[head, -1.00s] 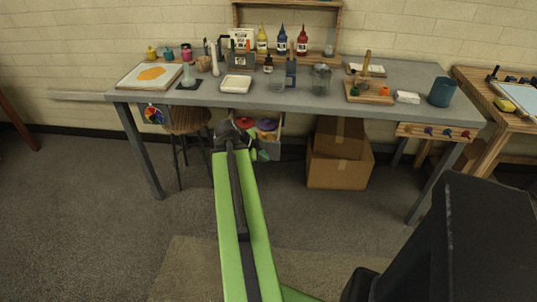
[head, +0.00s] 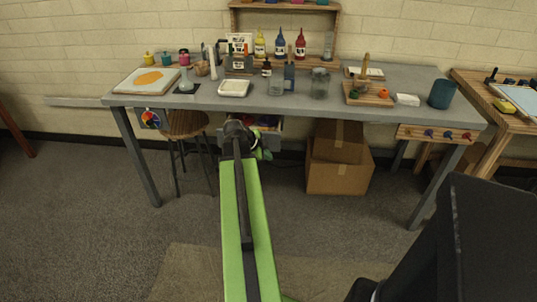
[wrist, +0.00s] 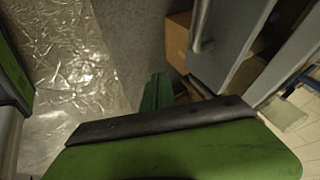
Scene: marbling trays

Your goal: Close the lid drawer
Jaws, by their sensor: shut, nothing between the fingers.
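The lid drawer (head: 272,138) hangs under the grey table, left of the middle, largely hidden behind my arm in the head view. A strip of reddish lids shows above its front. In the wrist view its grey front (wrist: 232,50) carries a metal bar handle (wrist: 203,28). A dark gap shows between this front and the table edge, so the drawer looks partly open. My gripper (wrist: 158,92) is shut and empty, its green fingers low beside the drawer front. I cannot tell if it touches the front. In the head view my gripper (head: 264,152) is partly hidden by my wrist.
A wooden stool (head: 185,125) stands left of the drawer. Cardboard boxes (head: 338,165) stand on the floor to its right. The table top (head: 215,98) holds a white tray, bottles and jars. The floor in front of the table is clear.

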